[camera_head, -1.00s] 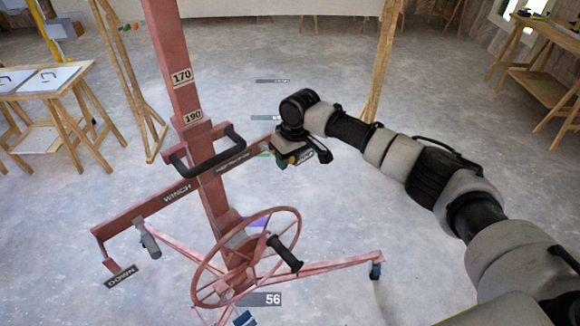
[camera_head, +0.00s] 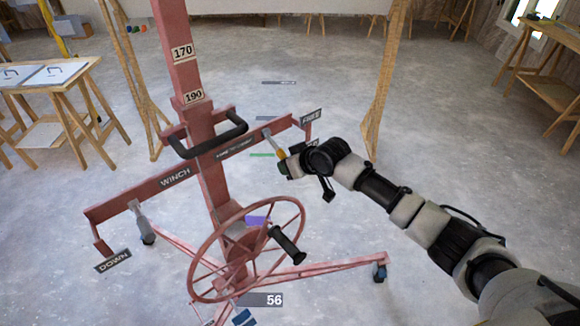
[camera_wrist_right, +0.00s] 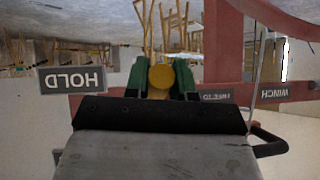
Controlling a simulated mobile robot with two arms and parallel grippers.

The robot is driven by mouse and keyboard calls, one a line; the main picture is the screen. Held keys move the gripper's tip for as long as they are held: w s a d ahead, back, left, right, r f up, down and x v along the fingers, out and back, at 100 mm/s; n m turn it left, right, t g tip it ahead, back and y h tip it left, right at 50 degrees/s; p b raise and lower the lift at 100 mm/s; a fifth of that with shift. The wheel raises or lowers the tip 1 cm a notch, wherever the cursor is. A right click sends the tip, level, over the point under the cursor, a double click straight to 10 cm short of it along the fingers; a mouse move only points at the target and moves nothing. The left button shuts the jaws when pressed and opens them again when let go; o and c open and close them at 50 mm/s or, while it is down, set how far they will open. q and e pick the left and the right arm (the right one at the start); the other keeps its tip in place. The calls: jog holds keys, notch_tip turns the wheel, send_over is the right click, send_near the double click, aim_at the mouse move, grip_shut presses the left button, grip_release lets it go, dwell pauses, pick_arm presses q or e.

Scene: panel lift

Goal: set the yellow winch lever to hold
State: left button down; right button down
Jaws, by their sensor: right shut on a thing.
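The yellow lever (camera_head: 281,154) is on the right end of the red crossbar. Its thin metal shaft (camera_head: 271,138) slants down and right from the bar. My right gripper (camera_head: 283,164) is at the lever's lower end. In the right wrist view the round yellow end (camera_wrist_right: 162,76) sits between the green fingers (camera_wrist_right: 161,80), which are shut on it. The HOLD plate (camera_wrist_right: 72,80) reads mirrored, left of the fingers. In the head view a FREE plate (camera_head: 311,117) is at the bar's end; the plate below it is partly hidden by my arm. My left gripper is not in view.
The red lift post (camera_head: 181,60) carries a black handle (camera_head: 208,139), and a spoked handwheel (camera_head: 250,250) with a black grip is below. A grey lever (camera_head: 141,214) and DOWN plate (camera_head: 112,261) are at left.

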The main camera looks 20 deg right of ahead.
jog(key=shift+f, duration=0.15)
dwell(0.3)
jog(key=c, duration=1)
grip_release()
jog(key=shift+o, duration=0.2)
jog(key=b+v, duration=0.1)
jog(key=v, duration=0.9)
jog(key=shift+s+d+r+b, duration=0.2)
jog(key=shift+s+d+b, duration=0.05)
jog(key=shift+b, duration=0.1)
